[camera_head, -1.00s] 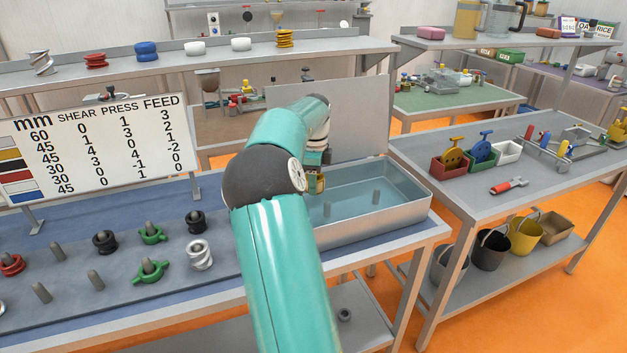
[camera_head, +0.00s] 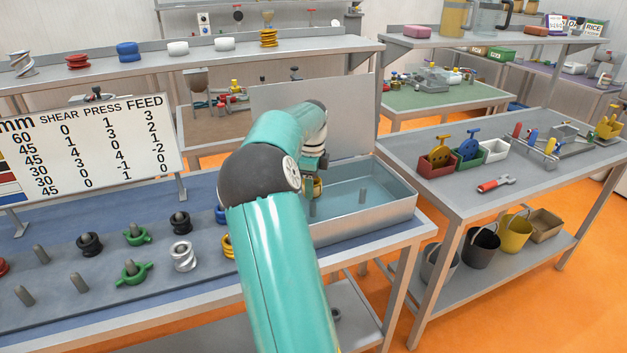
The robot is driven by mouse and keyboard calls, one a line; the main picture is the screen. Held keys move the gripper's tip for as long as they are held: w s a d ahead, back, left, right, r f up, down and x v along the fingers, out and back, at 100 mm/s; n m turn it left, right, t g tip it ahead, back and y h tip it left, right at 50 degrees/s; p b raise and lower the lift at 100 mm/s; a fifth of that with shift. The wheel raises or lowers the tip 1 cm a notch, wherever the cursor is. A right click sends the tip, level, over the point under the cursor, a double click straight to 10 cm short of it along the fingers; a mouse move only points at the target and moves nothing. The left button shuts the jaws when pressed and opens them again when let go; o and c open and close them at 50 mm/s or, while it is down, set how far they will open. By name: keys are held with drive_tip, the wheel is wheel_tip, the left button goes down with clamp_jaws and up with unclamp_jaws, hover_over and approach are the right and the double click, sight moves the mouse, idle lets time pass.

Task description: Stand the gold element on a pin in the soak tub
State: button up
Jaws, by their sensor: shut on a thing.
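The soak tub (camera_head: 375,224) is a grey metal tray with bluish water at the right end of the left bench. Two upright grey pins show in it, a left pin (camera_head: 312,208) and a bare right pin (camera_head: 362,197). My gripper (camera_head: 317,180) is over the tub's left part, mostly hidden behind my teal arm. It is shut on the gold element (camera_head: 317,188), of which only a small part shows. The element appears just above the left pin; whether it touches the pin I cannot tell.
A grey panel (camera_head: 310,115) stands behind the tub. Left of my arm, pins hold black, green, silver and partly hidden yellow elements (camera_head: 227,246). A sign (camera_head: 85,140) stands behind them. Another gold element (camera_head: 268,38) sits on the shelf. A second bench (camera_head: 480,215) is at right.

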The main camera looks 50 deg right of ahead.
sight(313, 201)
drive_tip(key=shift+d+f, duration=0.15)
drive_tip(key=shift+f, duration=2.35)
drive_tip(key=shift+f, duration=0.1)
drive_tip(key=shift+f, duration=1.4)
drive_tip(key=o, duration=1.2)
wheel_tip(313, 201, up, 14)
drive_tip(key=shift+f, duration=0.1)
